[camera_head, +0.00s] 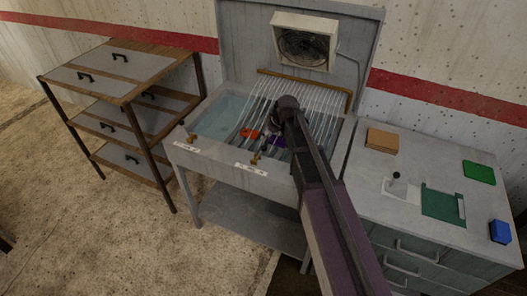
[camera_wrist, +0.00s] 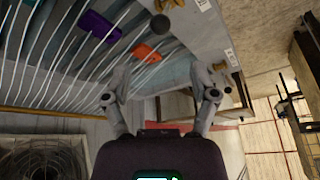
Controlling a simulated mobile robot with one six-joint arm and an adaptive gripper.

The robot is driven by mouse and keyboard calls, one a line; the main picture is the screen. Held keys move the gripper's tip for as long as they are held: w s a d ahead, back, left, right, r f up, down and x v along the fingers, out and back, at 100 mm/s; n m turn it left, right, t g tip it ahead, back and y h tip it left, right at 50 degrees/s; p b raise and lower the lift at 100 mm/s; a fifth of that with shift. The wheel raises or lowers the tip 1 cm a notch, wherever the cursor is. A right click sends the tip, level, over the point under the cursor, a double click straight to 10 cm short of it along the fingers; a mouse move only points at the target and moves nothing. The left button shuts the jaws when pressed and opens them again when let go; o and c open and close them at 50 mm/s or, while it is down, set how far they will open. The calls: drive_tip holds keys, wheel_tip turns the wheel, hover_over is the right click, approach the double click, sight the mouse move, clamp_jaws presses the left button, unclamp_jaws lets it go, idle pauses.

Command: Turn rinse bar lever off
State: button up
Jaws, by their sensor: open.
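A brass lever (camera_head: 254,160) sits on the front rim of the grey basin (camera_head: 210,155), beside a small white label; it also shows at the top of the wrist view (camera_wrist: 170,5). A second brass lever (camera_head: 192,138) is near the left front corner, beside another label. The labels are too small to read, so I cannot tell which lever is the rinse bar's. My gripper (camera_wrist: 160,88) is open and empty, above the basin. In the head view my arm hides most of it and part of the basin's right side.
A brass bar (camera_head: 300,86) and fan box (camera_head: 305,42) are behind. A drawer unit (camera_head: 120,100) stands left, a counter (camera_head: 430,160) right.

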sight(265, 147)
drive_tip(key=shift+b+x, duration=4.75)
drive_tip(key=shift+x, duration=0.75)
drive_tip(key=shift+s, duration=0.1)
clamp_jaws()
